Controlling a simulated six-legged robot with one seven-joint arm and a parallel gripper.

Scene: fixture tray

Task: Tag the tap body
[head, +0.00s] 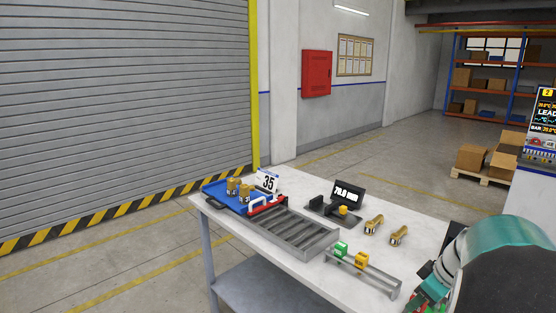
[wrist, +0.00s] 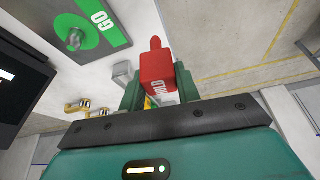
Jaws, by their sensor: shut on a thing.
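My gripper (wrist: 158,88) is shut on a red tag (wrist: 157,68) with white lettering, partly hidden between the fingers. In the head view my gripper (head: 428,292) is at the lower right, beside the table's right end. Two brass tap bodies lie on the table, one (head: 374,224) behind the other (head: 398,235). Brass fittings also show at the left in the wrist view (wrist: 82,108). The gripper is apart from them. A green tag (head: 341,249) and a yellow tag (head: 361,260) sit on a grey rail (head: 384,281) at the front.
A blue tray (head: 219,197) with brass parts stands at the table's left end, by a "35" sign (head: 267,181). A grey slotted rack (head: 293,237) and a gauge with a display (head: 347,194) stand nearby. A green GO plate (wrist: 112,35) shows in the wrist view.

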